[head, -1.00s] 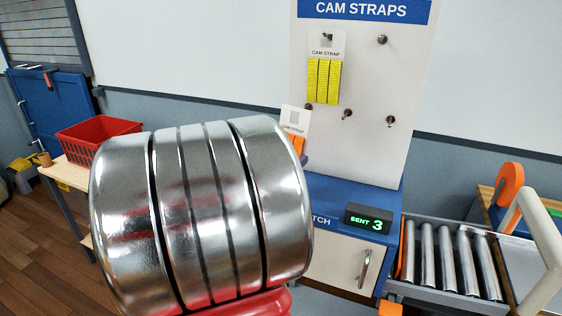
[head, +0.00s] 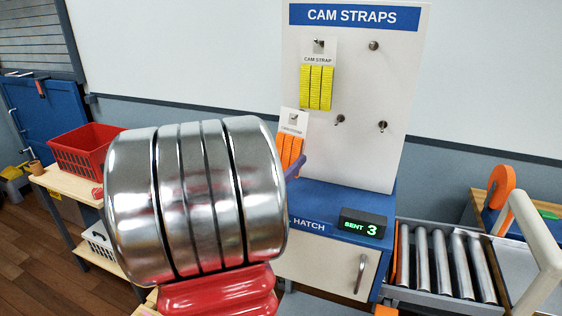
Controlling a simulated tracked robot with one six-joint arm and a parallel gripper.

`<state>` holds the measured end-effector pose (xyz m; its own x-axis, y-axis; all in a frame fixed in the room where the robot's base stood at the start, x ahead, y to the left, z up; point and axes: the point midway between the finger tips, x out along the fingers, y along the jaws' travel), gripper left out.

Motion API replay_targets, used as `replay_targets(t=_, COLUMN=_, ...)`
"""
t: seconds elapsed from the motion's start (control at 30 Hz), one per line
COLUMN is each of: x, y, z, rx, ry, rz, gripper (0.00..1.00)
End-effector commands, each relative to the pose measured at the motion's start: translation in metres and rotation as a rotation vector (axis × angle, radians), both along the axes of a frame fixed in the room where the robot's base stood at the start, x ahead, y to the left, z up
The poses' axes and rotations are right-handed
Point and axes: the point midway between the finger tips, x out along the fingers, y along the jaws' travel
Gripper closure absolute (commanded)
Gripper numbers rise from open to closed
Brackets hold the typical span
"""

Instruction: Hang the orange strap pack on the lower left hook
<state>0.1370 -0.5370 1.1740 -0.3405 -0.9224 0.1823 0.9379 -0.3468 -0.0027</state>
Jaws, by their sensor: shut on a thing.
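The orange strap pack (head: 289,148), orange straps under a white card, is upright at the lower left of the white panel (head: 350,90). A small dark mark shows at the card's hole; I cannot tell whether a hook passes through it. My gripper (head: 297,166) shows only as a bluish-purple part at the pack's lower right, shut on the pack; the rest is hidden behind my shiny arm. Two bare lower hooks show, a middle one (head: 339,120) and a right one (head: 382,126). No separate hook shows left of them, where the pack covers the panel.
A yellow strap pack (head: 316,88) hangs on the upper left hook, just above the orange pack. The upper right hook (head: 374,45) is bare. A blue counter (head: 345,200) with a display (head: 363,224) stands below. A red basket (head: 82,152) and rollers (head: 440,262) flank it.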

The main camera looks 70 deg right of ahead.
Motion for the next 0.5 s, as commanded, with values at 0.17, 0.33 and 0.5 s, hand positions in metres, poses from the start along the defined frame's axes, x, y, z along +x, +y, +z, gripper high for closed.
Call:
replay_targets(t=0.17, x=-0.001, y=-0.008, z=-0.001, rx=-0.001, ry=0.000, rz=0.000, gripper=0.57)
replay_targets(t=0.33, x=-0.001, y=-0.013, z=-0.005, rx=0.000, ry=0.001, rz=-0.001, gripper=0.57)
replay_targets(t=0.5, x=-0.002, y=-0.017, z=-0.008, rx=0.000, ry=0.001, rz=0.000, gripper=0.57)
